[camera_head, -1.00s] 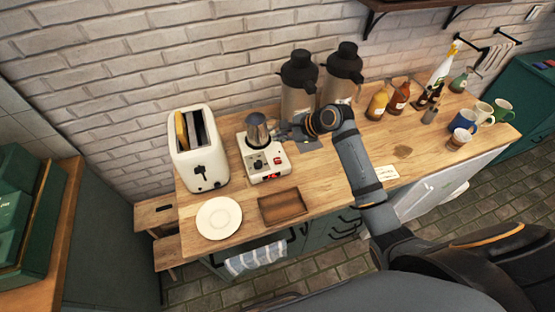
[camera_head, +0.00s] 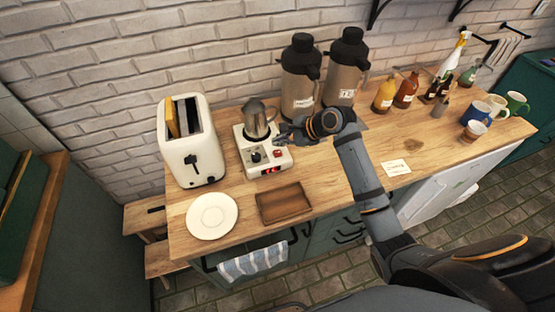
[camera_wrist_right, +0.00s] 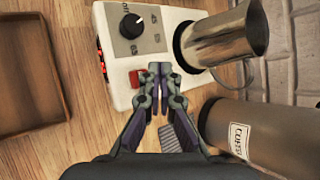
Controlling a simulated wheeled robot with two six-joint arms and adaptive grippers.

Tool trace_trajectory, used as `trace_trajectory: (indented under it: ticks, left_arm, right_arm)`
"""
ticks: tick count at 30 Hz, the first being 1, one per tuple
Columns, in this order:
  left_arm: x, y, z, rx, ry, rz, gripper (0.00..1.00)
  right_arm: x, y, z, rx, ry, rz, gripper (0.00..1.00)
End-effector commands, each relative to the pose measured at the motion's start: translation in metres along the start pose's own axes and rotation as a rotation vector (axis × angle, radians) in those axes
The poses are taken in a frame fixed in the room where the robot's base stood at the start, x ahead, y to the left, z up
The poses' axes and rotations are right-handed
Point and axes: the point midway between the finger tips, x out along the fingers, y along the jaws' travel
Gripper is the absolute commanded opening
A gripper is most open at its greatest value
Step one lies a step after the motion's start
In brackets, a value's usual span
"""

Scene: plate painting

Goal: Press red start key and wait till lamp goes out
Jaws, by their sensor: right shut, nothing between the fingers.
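The white hot-plate unit (camera_head: 249,160) stands on the wooden counter with a metal jug (camera_head: 259,119) on it. Its front has a black dial (camera_wrist_right: 131,25) and a red lit display (camera_head: 270,170). The red key (camera_wrist_right: 138,77) is on the unit's corner, at the right of the dial in the head view. My right gripper (camera_wrist_right: 156,72) is shut and empty, its tips close beside the red key. I cannot tell whether they touch it. I cannot make out a separate lamp. My left gripper is not in view.
A toaster (camera_head: 191,150) stands left of the unit, and two tall flasks (camera_head: 301,80) stand behind my right gripper. A white plate (camera_head: 212,216) and a brown tray (camera_head: 284,203) lie in front. Bottles and mugs stand at the right. The counter between has free room.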

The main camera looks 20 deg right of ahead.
Motion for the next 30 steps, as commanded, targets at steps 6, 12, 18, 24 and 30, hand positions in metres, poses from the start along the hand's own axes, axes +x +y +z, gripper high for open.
trace_trajectory:
  ticks: [6, 12, 18, 24, 30]
  left_arm:
    - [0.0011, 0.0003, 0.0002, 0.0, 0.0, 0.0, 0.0]
    - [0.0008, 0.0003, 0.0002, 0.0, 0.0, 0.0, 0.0]
    - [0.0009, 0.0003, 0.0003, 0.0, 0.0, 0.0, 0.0]
    - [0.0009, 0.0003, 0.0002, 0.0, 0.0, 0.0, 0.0]
    - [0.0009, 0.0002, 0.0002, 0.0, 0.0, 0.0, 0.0]
  right_arm:
    - [0.0126, 0.0097, -0.0093, 0.002, 0.0, 0.003, 0.0]
    - [0.0131, 0.0099, -0.0096, 0.001, 0.0, 0.002, 0.0]
    - [0.0131, 0.0099, -0.0095, 0.001, 0.0, 0.002, 0.0]
    - [0.0131, 0.0098, -0.0095, 0.001, 0.0, 0.002, 0.0]
    - [0.0131, 0.0098, -0.0095, 0.001, 0.0, 0.001, 0.0]
